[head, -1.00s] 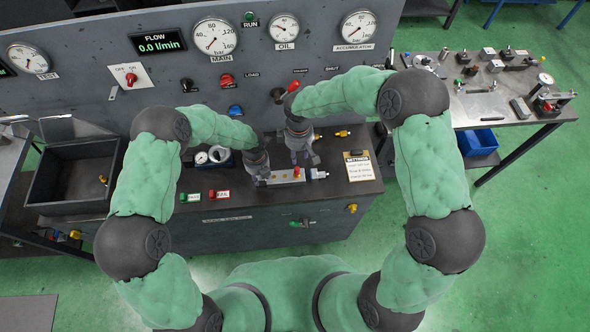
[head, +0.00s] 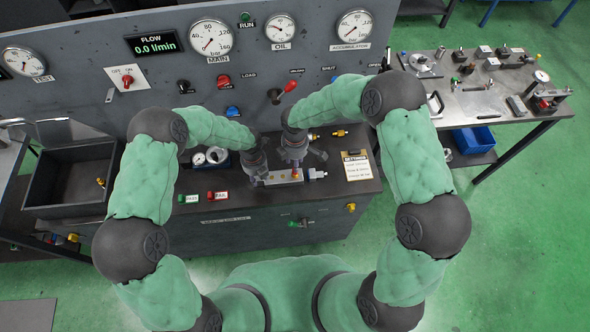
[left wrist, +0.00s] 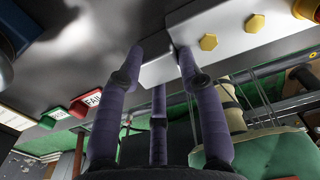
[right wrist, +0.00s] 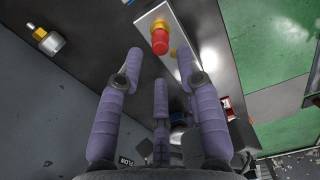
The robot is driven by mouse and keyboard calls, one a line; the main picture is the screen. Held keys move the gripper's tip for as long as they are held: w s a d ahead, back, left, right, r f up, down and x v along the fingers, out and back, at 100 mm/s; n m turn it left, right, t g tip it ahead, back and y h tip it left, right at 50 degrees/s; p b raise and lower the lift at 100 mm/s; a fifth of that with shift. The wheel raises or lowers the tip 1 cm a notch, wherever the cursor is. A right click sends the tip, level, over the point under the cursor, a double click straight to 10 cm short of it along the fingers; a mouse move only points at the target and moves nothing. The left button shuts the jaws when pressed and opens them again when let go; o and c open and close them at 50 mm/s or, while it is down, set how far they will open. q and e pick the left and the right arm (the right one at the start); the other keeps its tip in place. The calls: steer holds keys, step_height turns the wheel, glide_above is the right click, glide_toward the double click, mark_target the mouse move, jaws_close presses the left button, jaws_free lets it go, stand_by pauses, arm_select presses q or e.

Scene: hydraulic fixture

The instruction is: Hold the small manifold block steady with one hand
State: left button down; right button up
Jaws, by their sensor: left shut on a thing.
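The small manifold block (head: 284,178) is a silver block on the bench top. In the left wrist view the block (left wrist: 232,38) carries yellow hex plugs. My left gripper (head: 257,174) is at its left end, and the left wrist view shows the fingers (left wrist: 160,58) closed on that end. My right gripper (head: 297,161) is over the right part of the block. In the right wrist view its fingers (right wrist: 157,62) are spread and empty, pointing at a red-capped yellow fitting (right wrist: 160,38) on the block. My grippers partly hide the block in the head view.
A clipboard (head: 356,166) lies right of the block. Green and red PASS and FAIL tags (head: 217,195) lie to its left. A red-handled lever (head: 289,86) rises behind my right gripper. A dark tray (head: 70,176) stands at left. A side table (head: 484,104) holds loose parts.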

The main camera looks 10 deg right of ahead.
steer(key=shift+f, duration=2.7)
jaws_close()
